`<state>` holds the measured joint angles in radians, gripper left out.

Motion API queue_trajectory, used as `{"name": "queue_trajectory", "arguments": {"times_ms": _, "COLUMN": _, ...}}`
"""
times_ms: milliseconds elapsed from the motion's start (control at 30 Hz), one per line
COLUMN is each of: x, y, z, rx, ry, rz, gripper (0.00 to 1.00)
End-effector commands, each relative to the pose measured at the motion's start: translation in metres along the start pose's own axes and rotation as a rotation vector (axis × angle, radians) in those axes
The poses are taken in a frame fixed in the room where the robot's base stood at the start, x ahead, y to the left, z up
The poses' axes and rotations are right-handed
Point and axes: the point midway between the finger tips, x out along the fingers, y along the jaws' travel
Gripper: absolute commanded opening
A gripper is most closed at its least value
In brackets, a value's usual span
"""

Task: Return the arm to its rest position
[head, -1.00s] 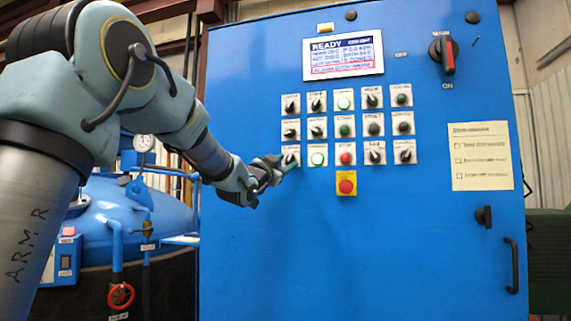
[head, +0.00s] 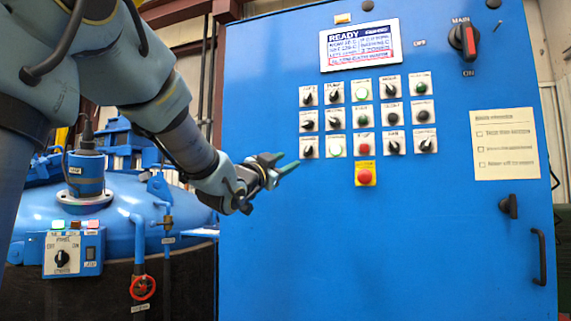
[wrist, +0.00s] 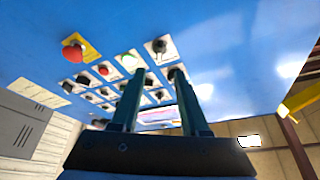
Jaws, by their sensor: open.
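My gripper (head: 284,163) is in front of the blue control cabinet (head: 400,245), left of and slightly below the lowest row of knobs in the head view. In the wrist view its two green fingers (wrist: 152,100) stand apart with nothing between them. The nearest selector knob (head: 307,151) is to the right of the fingertips, and they look clear of it. My arm reaches in from the upper left of the head view.
A blue furnace vessel (head: 120,225) with a red valve wheel (head: 143,287) stands at the left, beside a small panel box (head: 72,250).

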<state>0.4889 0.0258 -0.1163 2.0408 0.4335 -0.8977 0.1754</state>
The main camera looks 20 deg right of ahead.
Motion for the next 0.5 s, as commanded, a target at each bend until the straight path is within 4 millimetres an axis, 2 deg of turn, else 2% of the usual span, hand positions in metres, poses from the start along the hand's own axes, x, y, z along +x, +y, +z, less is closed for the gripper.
{"name": "queue_trajectory", "arguments": {"times_ms": 200, "x": 0.000, "y": 0.000, "z": 0.000, "rx": 0.000, "ry": -0.001, "rz": 0.000, "gripper": 0.45}}
{"name": "queue_trajectory", "arguments": {"times_ms": 300, "x": -0.003, "y": -0.002, "z": 0.011, "rx": -0.007, "ry": -0.033, "rz": -0.005, "gripper": 0.45}}
{"name": "queue_trajectory", "arguments": {"times_ms": 367, "x": -0.009, "y": -0.005, "z": 0.028, "rx": -0.019, "ry": -0.088, "rz": -0.013, "gripper": 0.45}}
{"name": "queue_trajectory", "arguments": {"times_ms": 467, "x": -0.030, "y": -0.014, "z": 0.076, "rx": -0.058, "ry": -0.243, "rz": -0.037, "gripper": 0.45}}
{"name": "queue_trajectory", "arguments": {"times_ms": 500, "x": -0.043, "y": -0.018, "z": 0.100, "rx": -0.081, "ry": -0.323, "rz": -0.051, "gripper": 0.45}}
